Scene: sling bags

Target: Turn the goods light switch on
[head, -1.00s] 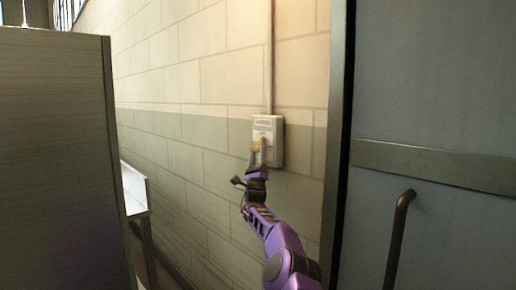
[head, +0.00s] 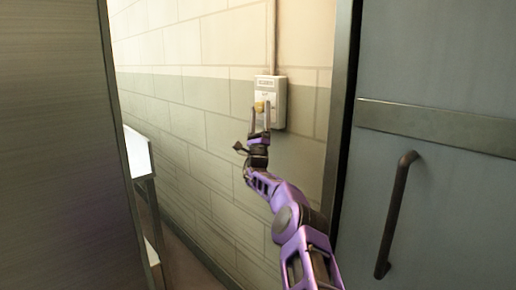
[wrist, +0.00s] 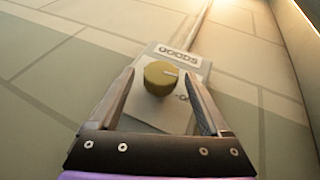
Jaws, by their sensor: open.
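The goods light switch is a pale box (head: 279,101) on the block wall, with a round yellow-brown knob (head: 262,106). My gripper (head: 260,108) is at the box front. In the wrist view its open fingers (wrist: 158,90) stand to either side of the knob, with visible gaps. Whether the fingertips reach past the knob's face is hard to tell. The lower part of the box is partly hidden behind the gripper.
A grey door (head: 440,60) with a dark handle (head: 395,215) stands close on the right, beside a dark frame (head: 341,110). A tall dark panel (head: 55,140) fills the left, with a white shelf (head: 137,152) behind it. A conduit (head: 271,40) runs up from the box.

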